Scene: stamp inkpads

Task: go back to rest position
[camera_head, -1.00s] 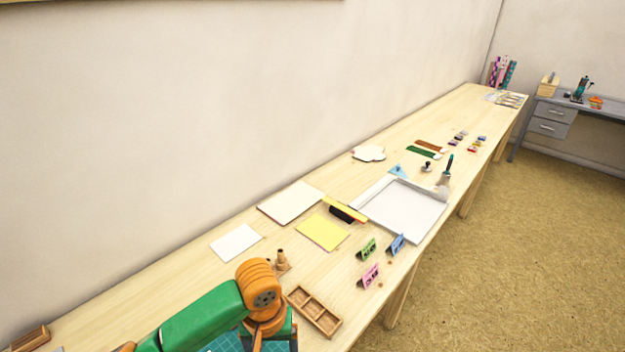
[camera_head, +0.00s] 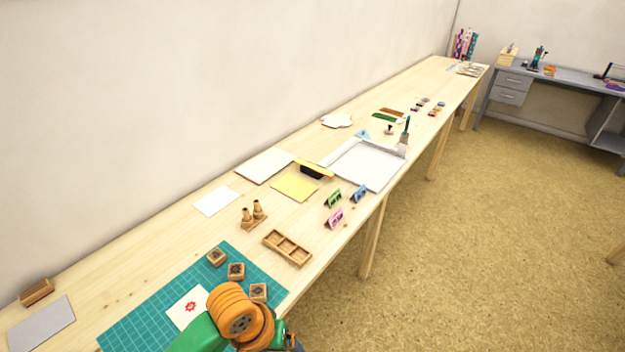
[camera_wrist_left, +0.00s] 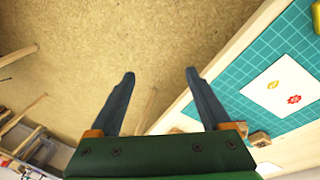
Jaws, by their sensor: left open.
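My left gripper (camera_wrist_left: 160,76) is open and empty in the left wrist view. Its fingers hang over the floor, beside the table edge. In the head view my left arm comes in at the bottom, covering part of the teal cutting mat (camera_head: 133,327); the gripper's fingers are mostly hidden. On the mat lies a white card (camera_head: 180,316) with a red print; the left wrist view shows the card (camera_wrist_left: 265,98) with a yellow and a red print. Wooden stamp blocks (camera_head: 217,257) (camera_head: 236,271) (camera_head: 258,292) stand on the mat. My right gripper is not in view.
The long wooden table (camera_head: 130,265) runs along the wall. An empty wooden compartment tray (camera_head: 288,248), a wooden stand with pegs (camera_head: 254,215), a white tray (camera_head: 365,165) and folded tags (camera_head: 334,218) stand farther along. The floor (camera_head: 440,270) right of the table is clear.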

